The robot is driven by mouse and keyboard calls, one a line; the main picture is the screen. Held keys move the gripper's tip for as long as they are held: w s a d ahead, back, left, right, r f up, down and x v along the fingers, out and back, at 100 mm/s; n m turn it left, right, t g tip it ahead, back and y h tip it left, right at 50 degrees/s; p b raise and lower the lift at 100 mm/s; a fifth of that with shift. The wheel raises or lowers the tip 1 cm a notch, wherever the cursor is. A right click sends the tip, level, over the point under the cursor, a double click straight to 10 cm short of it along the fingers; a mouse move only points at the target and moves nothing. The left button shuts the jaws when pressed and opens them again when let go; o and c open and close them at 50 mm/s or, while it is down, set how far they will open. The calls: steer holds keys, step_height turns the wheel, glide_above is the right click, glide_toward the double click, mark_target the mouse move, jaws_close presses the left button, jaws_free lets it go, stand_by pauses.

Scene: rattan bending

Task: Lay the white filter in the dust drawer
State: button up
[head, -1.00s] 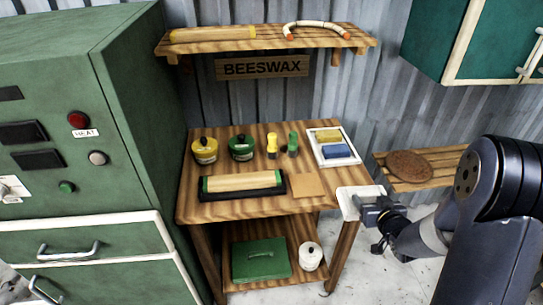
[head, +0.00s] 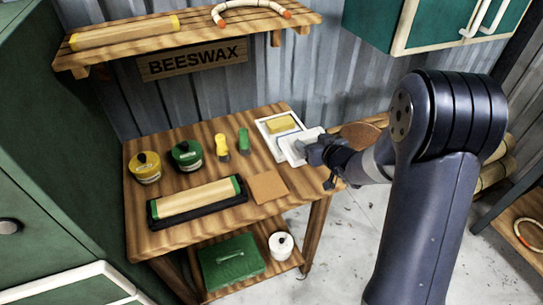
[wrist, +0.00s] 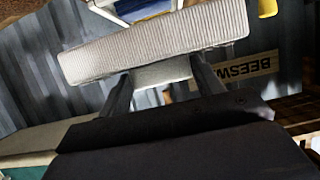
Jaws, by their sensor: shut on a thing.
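The white filter (head: 298,146) is a pale flat block at the right end of the workbench, held over the tray. In the wrist view the filter (wrist: 155,42) shows a finely ribbed face and lies across my fingertips. My gripper (head: 318,150) is shut on it, with one finger on each side in the wrist view (wrist: 162,85). A cream-edged drawer front (head: 75,285) on the green cabinet shows only in part at the lower left. I cannot tell whether it is the dust drawer, and no drawer inside is visible.
A white tray (head: 262,125) with a yellow block (head: 282,123) is beside the filter. A shelf (head: 75,62) hangs above. Open floor (head: 345,255) lies right of the bench.

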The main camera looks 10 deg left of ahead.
steer(key=shift+f+p, duration=0.45)
steer(key=shift+f, duration=4.5)
steer(key=shift+f, duration=0.15)
steer(key=o, duration=1)
